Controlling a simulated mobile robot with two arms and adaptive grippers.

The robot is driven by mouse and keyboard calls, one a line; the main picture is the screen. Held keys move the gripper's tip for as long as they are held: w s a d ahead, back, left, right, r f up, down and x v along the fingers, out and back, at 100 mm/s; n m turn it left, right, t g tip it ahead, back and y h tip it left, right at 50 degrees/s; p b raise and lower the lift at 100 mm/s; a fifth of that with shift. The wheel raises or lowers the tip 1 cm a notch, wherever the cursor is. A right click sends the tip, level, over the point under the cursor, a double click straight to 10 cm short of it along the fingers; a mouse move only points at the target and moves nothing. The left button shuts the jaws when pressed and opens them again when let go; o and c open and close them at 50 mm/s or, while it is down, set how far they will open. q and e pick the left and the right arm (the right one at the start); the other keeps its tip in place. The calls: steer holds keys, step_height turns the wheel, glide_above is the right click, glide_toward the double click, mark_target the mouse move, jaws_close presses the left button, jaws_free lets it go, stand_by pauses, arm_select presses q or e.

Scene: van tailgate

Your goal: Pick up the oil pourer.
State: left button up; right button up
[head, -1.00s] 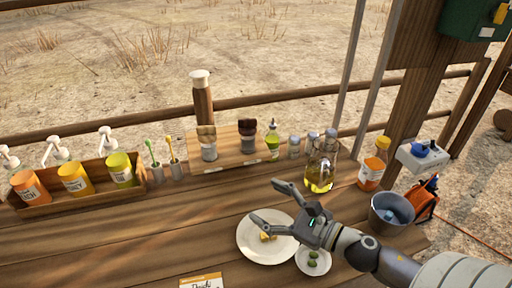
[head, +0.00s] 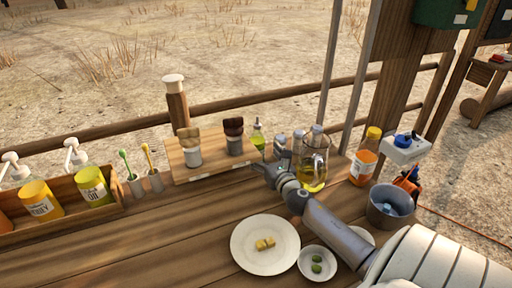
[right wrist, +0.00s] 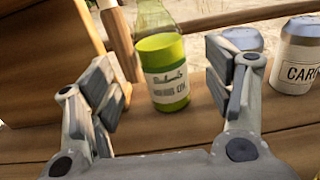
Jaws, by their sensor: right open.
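In the right wrist view the bottle (right wrist: 164,75) shows ahead between the two fingers, nearer the left one, with gaps on both sides. My right gripper (head: 270,167) is open and empty, just in front of the bottle. Its fingertips (right wrist: 165,80) flank the bottle in the wrist view. The bottle's base is partly hidden by my gripper in the head view. My left gripper is not in view.
Shakers (head: 297,142) and a glass oil jug (head: 314,160) stand close on the right. A plate (head: 265,262) and small dish (head: 318,252) lie in front. The counter's left middle is clear.

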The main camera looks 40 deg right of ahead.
mark_target(261, 147)
steer(key=shift+w+d+r, duration=0.15)
steer(key=shift+w+d, duration=0.1)
steer(key=shift+w, duration=0.4)
steer(key=shift+x, duration=2.3)
steer(key=c, duration=1.3)
